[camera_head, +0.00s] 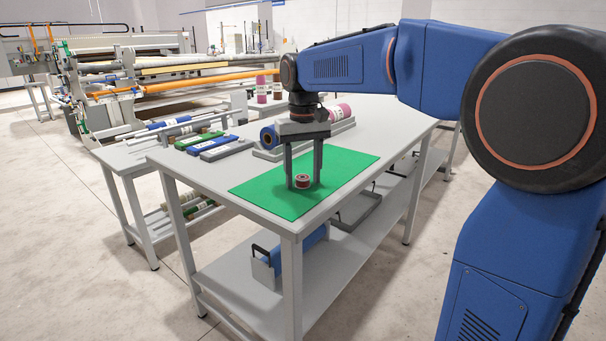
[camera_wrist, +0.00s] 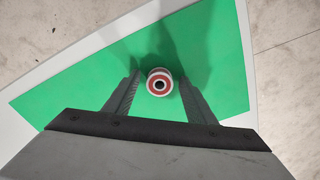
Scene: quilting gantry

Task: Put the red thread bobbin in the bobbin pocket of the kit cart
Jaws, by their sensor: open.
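The red thread bobbin (camera_head: 302,181) stands on the green mat (camera_head: 262,196) on the grey table. It is small, with a dark centre hole and a pale rim, and shows from above in the wrist view (camera_wrist: 159,82). My gripper (camera_head: 303,184) points straight down over the mat with its fingers on either side of the bobbin. In the wrist view the gripper (camera_wrist: 160,86) is open, with green mat visible between each finger and the bobbin. I cannot make out the kit cart or its bobbin pocket in either view.
Blue, green and grey flat pieces (camera_head: 226,149) lie at the table's left. A lower shelf (camera_head: 245,290) holds a blue roll. A quilting machine (camera_head: 150,75) stands behind.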

